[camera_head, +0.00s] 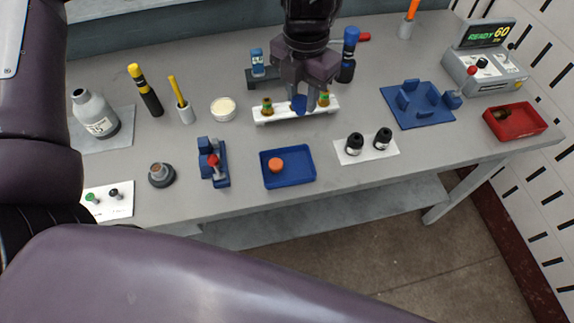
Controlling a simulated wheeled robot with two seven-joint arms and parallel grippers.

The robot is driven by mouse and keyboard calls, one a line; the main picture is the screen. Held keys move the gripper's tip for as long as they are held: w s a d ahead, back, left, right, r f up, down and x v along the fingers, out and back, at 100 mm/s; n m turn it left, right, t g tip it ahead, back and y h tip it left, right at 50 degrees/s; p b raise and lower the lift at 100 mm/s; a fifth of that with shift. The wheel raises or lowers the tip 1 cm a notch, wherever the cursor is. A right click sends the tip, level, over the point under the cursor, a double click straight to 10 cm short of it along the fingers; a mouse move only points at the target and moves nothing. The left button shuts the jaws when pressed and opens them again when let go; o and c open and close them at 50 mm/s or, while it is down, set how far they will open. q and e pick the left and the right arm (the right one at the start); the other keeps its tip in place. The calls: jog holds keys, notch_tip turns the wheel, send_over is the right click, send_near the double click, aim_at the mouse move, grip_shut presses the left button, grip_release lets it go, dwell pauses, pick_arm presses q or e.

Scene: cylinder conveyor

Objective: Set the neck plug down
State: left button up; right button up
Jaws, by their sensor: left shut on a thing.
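My left gripper (300,98) points down over the white rack (285,114) at the back middle of the bench. It is shut on a small blue piece (299,105), which I take to be the neck plug. The fingers hide most of this piece, and I cannot tell whether it touches the rack. A brown and green piece (267,106) stands in the rack left of the fingers, and a similar one (324,98) on the right. A grey cylinder (96,114) with a narrow neck is at the left. My right gripper is not in view.
A blue tray (306,180) with an orange cap (276,165) is in front. Black fittings (355,143) on a white plate, a blue fixture (422,118), a red bin (525,124) and a READY display (488,33) are right. A blue clamp (219,172) stands left of the tray.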

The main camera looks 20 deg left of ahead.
pick_arm(q)
jog(key=shift+s+d+f+m, duration=0.1)
jog(key=shift+s+f+m, duration=0.05)
jog(key=shift+m, duration=0.75)
send_over(298, 166)
notch_tip(298, 166, down, 16)
jog(key=shift+r, duration=0.2)
notch_tip(298, 166, down, 4)
jog(key=shift+f, duration=0.1)
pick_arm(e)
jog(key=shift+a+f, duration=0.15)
pick_arm(q)
jog(key=shift+f, duration=0.1)
jog(key=shift+f+b, duration=0.15)
jog(key=shift+b, duration=0.25)
jog(key=o, duration=0.9)
jog(key=shift+o, duration=0.2)
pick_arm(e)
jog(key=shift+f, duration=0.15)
